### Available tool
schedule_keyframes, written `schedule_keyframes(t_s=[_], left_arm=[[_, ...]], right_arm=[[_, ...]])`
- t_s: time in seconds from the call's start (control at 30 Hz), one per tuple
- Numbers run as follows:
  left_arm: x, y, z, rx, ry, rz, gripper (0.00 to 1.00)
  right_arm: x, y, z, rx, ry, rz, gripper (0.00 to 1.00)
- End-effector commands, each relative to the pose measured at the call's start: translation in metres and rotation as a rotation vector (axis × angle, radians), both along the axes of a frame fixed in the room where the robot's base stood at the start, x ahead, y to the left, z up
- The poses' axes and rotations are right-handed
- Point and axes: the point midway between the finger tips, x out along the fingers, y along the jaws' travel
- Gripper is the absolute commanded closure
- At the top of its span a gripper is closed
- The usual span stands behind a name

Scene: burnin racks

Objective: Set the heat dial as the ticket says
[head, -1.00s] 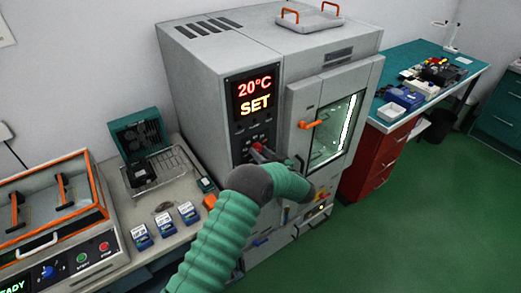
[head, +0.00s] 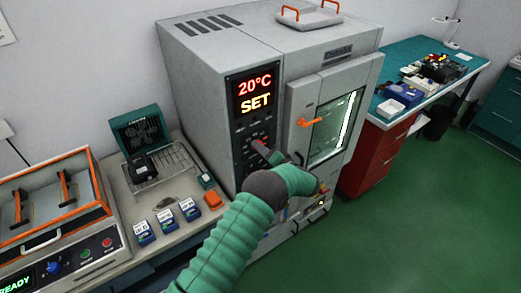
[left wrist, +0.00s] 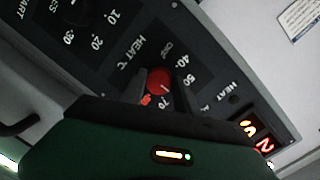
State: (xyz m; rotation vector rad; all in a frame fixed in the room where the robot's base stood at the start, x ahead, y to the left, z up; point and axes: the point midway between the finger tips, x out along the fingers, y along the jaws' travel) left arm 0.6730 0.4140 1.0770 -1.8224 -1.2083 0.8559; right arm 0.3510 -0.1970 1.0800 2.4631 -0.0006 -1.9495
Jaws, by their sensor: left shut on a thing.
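The red heat dial (left wrist: 158,80) sits on a black panel marked HEAT °C, with OFF, 40, 50 and 70 readable around it. My left gripper (left wrist: 158,92) is shut on the dial, its dark fingers on either side. In the head view my left gripper (head: 262,149) is at the control panel of the grey chamber (head: 215,90). The chamber's display (head: 255,92) reads 20°C SET. My right gripper is not in view. I cannot make out a readable ticket.
A second dial marked 10, 20 and 30 (left wrist: 95,10) is beside the heat dial. The chamber door with its orange handle (head: 308,122) is closed. The left bench holds several blue-and-white blocks (head: 165,217) and an orange-framed unit (head: 50,205). A small paper label (left wrist: 301,18) is too blurred to read.

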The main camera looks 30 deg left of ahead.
Motion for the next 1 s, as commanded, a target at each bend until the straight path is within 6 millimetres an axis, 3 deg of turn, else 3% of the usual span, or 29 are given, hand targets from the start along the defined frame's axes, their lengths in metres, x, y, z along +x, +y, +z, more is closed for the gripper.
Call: schedule_keyframes(t_s=[0.6,0.63,0.8,1.0], left_arm=[[0.0016,-0.0026,-0.0017,0.015,0.046,-0.007,1.00],[0.0016,-0.0026,-0.0017,0.015,0.046,-0.007,0.62],[0.0011,-0.0019,-0.0011,0.016,0.045,-0.005,0.42],[-0.0002,-0.0011,0.0000,0.017,0.044,-0.003,0.42]], right_arm=[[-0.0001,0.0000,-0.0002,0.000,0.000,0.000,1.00],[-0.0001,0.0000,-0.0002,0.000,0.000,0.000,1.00],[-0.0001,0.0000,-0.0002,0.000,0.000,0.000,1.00],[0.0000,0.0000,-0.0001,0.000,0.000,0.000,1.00]])
